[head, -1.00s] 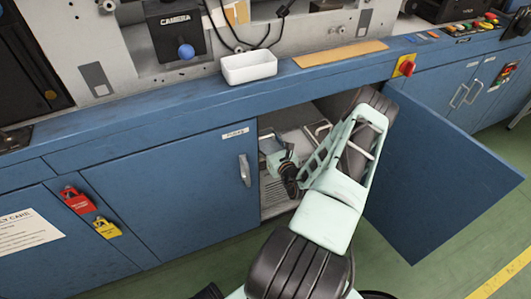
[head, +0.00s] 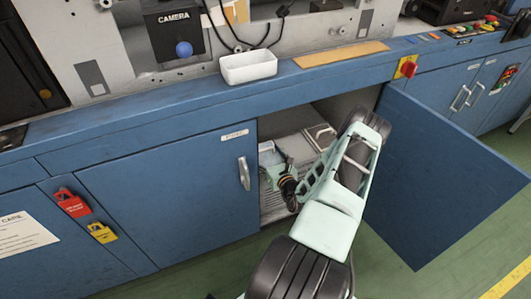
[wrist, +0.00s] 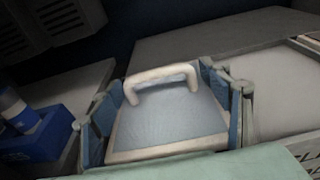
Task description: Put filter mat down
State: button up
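The filter mat (wrist: 175,115) is a grey-blue panel with a pale frame and a pale raised handle. In the wrist view it lies between the two fingers of my gripper (wrist: 172,108), whose blue pads appear to press on its left and right sides. In the head view my gripper (head: 277,164) is inside the open cabinet, at the left of the opening. Only a small light-blue patch there may be the mat. The mat's underside is hidden, so I cannot tell whether it touches a surface.
A pale box with lettering (wrist: 268,88) stands close to the right of my gripper. A blue container (wrist: 40,135) is at the left. The cabinet's open door (head: 440,180) is right of my arm, and the closed door (head: 170,195) is left. A white tray (head: 248,68) sits on the ledge above.

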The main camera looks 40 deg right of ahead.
jog(key=shift+r, duration=0.15)
jog(key=shift+s+r, duration=0.1)
jog(key=shift+s, duration=0.2)
jog(key=p+v, duration=0.3)
jog(key=v, duration=0.8)
jog(key=shift+s+a, duration=0.2)
